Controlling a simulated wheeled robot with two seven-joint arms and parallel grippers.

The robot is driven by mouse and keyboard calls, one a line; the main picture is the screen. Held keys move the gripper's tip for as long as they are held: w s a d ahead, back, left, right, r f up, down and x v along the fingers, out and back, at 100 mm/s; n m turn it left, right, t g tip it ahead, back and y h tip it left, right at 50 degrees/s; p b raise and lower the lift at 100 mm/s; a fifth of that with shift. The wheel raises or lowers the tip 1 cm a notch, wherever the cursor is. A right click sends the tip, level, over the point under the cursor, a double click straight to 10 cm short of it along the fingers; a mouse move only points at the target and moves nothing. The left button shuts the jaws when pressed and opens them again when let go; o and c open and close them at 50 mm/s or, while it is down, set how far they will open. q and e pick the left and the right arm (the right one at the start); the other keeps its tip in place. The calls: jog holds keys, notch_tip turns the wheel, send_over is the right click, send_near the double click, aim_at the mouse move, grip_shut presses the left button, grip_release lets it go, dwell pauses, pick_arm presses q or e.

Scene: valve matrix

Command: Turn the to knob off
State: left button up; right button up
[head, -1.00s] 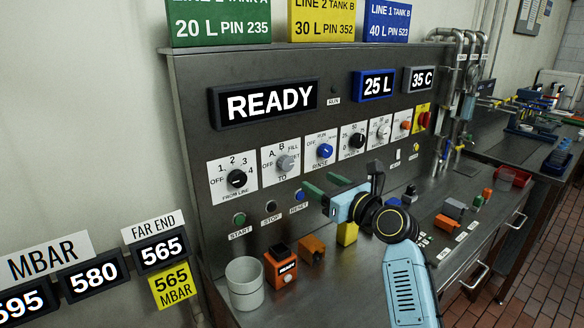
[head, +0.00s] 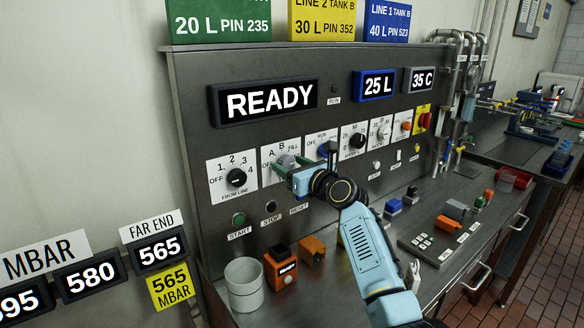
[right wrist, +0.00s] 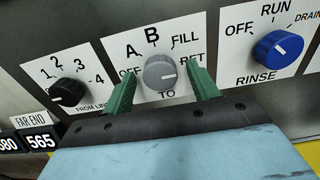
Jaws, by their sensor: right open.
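The TO knob is a grey round knob (head: 285,163) on a white plate marked OFF, A, B, FILL and RET. In the right wrist view the knob (right wrist: 160,73) sits between the fingers. Its pale pointer mark seems to face right, towards RET, but it is small. My right gripper (right wrist: 162,78) is open, its green fingers on either side of the knob, apart from it as far as I can tell. In the head view the right gripper (head: 290,168) is at the panel and partly hides the plate. My left gripper is not in view.
The black FROM LINE knob (head: 237,178) is left of the TO plate, and the blue RINSE knob (right wrist: 278,49) is right. START (head: 239,219) and STOP (head: 270,207) buttons are below. A white cup (head: 244,284) and an orange block (head: 312,248) stand on the bench.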

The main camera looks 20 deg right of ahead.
jog(key=c, duration=1)
